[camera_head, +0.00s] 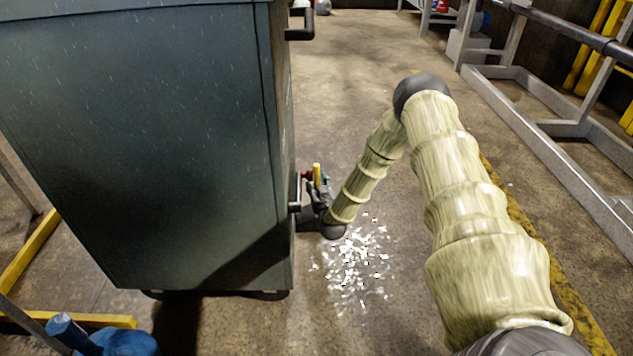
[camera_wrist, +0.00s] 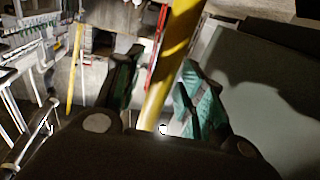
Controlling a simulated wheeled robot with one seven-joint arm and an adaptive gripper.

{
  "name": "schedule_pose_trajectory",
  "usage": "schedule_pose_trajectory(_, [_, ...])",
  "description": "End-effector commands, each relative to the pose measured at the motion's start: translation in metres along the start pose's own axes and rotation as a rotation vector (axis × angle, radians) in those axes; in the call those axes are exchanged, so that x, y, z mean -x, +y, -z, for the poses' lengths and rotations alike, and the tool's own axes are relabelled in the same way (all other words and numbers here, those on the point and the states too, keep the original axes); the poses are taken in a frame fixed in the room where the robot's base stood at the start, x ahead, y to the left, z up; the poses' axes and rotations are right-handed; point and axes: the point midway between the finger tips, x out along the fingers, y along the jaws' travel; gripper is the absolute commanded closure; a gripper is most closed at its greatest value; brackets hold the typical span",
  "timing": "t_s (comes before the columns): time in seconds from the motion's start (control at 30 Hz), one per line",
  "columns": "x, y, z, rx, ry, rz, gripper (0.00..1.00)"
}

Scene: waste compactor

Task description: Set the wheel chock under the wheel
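The large grey-green wheeled container (camera_head: 150,140) fills the left of the head view. Only dark shapes (camera_head: 265,295) show low under its near edge; I cannot make out a clear wheel. My gripper (camera_head: 318,185) is low beside the container's right side, close to its lower black handle (camera_head: 295,192). A yellow bar (camera_head: 317,172) stands between its fingers, with a small red part beside it. In the wrist view the yellow bar (camera_wrist: 173,70) runs between the dark left finger and the teal right finger, which look closed on it. It seems to be part of the wheel chock; the chock's full shape is hidden.
Grey metal railing (camera_head: 560,120) runs along the right, with a yellow floor line inside it. Shiny flecks (camera_head: 358,265) lie on the floor by my wrist. A blue object (camera_head: 120,342) and yellow bars (camera_head: 30,255) are at the lower left.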

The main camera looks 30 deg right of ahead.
Motion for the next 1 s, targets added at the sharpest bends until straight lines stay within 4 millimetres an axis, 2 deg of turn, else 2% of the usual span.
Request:
schedule_pose_trajectory(0.27, [0.007, 0.0, 0.003, 0.0, -0.001, 0.0, 0.6])
schedule_pose_trajectory(0.37, [0.02, -0.001, 0.004, 0.0, -0.003, 0.001, 0.6])
schedule_pose_trajectory(0.8, [0.096, 0.0, 0.004, 0.001, -0.002, 0.001, 0.6])
schedule_pose_trajectory(1.0, [0.116, 0.0, 0.002, 0.0, -0.002, 0.001, 0.6])
